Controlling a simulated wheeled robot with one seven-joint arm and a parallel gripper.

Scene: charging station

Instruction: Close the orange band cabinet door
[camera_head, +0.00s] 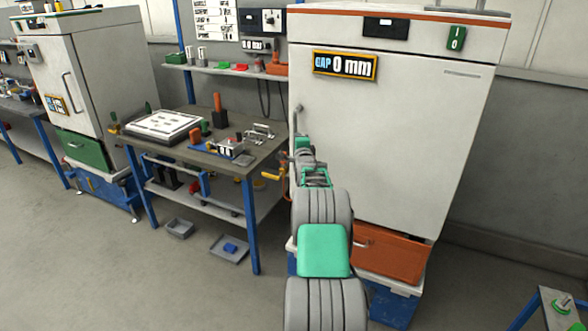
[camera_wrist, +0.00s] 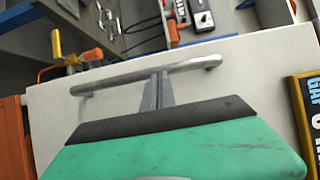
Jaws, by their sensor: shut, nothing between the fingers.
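The orange band cabinet (camera_head: 390,130) stands at the right in the head view, white with an orange strip along its top. Its door looks flush with the frame, and the yellow-framed sign (camera_head: 345,65) on it reads "GAP 0 mm". The metal bar handle (camera_head: 297,118) is at the door's left edge; it also crosses the wrist view (camera_wrist: 190,65). My gripper (camera_head: 303,142) is in front of the door by the handle's lower part. In the wrist view its fingertips (camera_wrist: 158,78) are together and empty, at the bar; I cannot tell whether they touch it.
A workbench (camera_head: 185,165) with tools and a white tray stands left of the cabinet, close to my gripper. An orange drawer (camera_head: 395,258) is below the door. Another white cabinet (camera_head: 95,70) stands at the far left. Small bins (camera_head: 230,248) lie on the floor; the front-left floor is clear.

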